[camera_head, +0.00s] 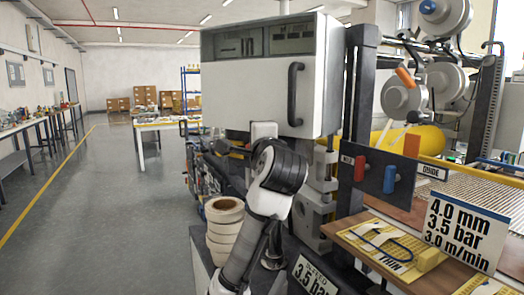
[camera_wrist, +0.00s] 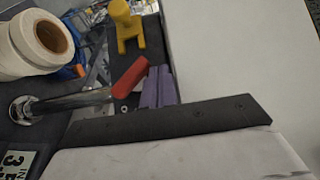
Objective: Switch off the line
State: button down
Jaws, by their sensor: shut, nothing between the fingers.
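A large white machine cabinet (camera_head: 262,85) with a black vertical handle (camera_head: 294,94) and dark display windows (camera_head: 292,40) fills the centre of the head view. I cannot tell which control is the line's switch. In the wrist view a red-handled part (camera_wrist: 131,77) sits near a metal rod (camera_wrist: 62,102), with a yellow part (camera_wrist: 125,25) beyond it. My gripper (camera_head: 224,147) is left of my dark wrist joint, below the cabinet; its fingers are small and partly hidden. It is shut and empty. I cannot see it touching anything.
Tape rolls (camera_head: 225,235) stand left of my arm and show in the wrist view (camera_wrist: 38,42). A dark post (camera_head: 356,115) and a panel with red and blue hanging parts (camera_head: 378,176) stand right. A sign (camera_head: 466,232) stands on the bench. Floor at left is clear.

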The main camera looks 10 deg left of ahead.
jog(key=b+v, duration=0.2)
jog(key=v, duration=1)
jog(key=shift+s+b, duration=0.2)
jog(key=shift+b, duration=0.1)
